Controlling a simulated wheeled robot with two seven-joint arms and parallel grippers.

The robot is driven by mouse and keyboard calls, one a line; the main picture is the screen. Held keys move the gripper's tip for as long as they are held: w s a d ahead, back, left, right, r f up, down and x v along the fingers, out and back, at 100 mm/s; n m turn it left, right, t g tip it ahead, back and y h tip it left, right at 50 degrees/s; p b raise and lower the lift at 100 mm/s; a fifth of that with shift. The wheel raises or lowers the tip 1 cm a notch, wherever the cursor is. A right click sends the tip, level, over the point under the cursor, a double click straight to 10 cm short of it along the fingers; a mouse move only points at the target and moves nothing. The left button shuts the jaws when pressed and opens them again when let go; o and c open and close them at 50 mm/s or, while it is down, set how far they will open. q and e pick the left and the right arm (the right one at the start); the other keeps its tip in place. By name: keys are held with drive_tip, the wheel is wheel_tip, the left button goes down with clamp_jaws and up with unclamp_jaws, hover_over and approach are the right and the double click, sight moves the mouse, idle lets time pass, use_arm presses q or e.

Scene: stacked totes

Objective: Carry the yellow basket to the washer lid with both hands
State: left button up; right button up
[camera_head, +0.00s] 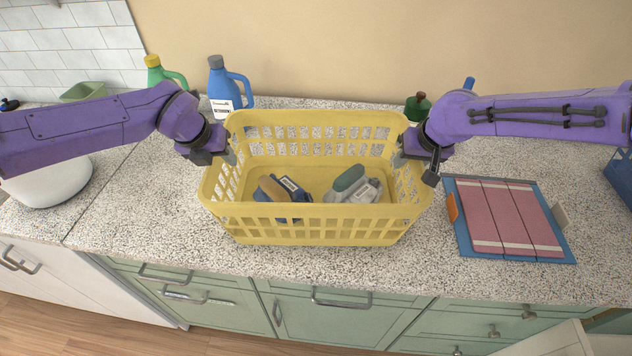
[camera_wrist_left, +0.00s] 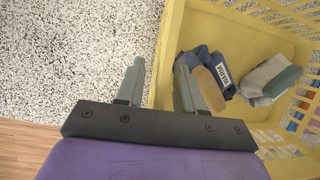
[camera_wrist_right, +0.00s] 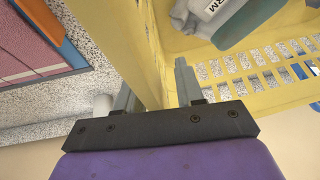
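The yellow basket (camera_head: 318,222) stands upright on the speckled countertop, in the middle of the head view. Inside lie a dark blue item with a tan top (camera_head: 283,189) and a grey item with a green top (camera_head: 352,186). My left gripper (camera_head: 226,156) is open at the basket's left wall, one finger outside and one inside; the left wrist view shows the fingers (camera_wrist_left: 160,75) apart. My right gripper (camera_head: 404,158) is open astride the right wall, with the wall between its fingers (camera_wrist_right: 153,80). I cannot make out a washer lid for certain.
A blue jug (camera_head: 222,90) and a green jug (camera_head: 158,76) stand behind the basket at left. A pink and blue folded piece (camera_head: 507,218) lies to the right. A white rounded object (camera_head: 55,183) stands at far left. Counter between it and the basket is clear.

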use_arm(q)
clamp_jaws()
use_arm(e)
clamp_jaws()
use_arm(q)
drive_tip(key=shift+r, duration=0.1)
use_arm(e)
drive_tip(key=shift+r, duration=0.1)
idle(0.8)
